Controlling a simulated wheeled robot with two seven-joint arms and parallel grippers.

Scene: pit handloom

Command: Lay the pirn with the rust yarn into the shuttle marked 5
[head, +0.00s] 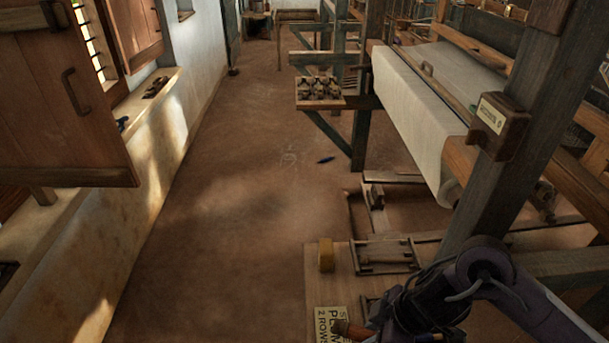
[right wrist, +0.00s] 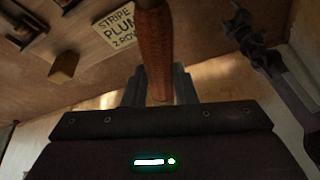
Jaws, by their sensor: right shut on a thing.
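My right gripper (right wrist: 157,82) is shut on the pirn with rust yarn (right wrist: 153,50), which stands out between its fingers. In the head view the rust pirn (head: 352,330) shows at the bottom edge, above a wooden board (head: 318,284). A wooden shuttle (head: 388,258) lies on the board, to the right of a yellow block; part of it also shows in the right wrist view (right wrist: 22,32). No number 5 is readable on it. Another shuttle-like wooden piece (head: 376,196) lies farther back. My left gripper is not in view.
The yellow block (head: 326,255) and a card reading "PLUM 2 ROWS" (head: 329,318) are on the board. A loom post (head: 510,130) and a cloth roll (head: 425,115) stand at the right. A box of several pieces (head: 320,92) is farther back. The floor at left is clear.

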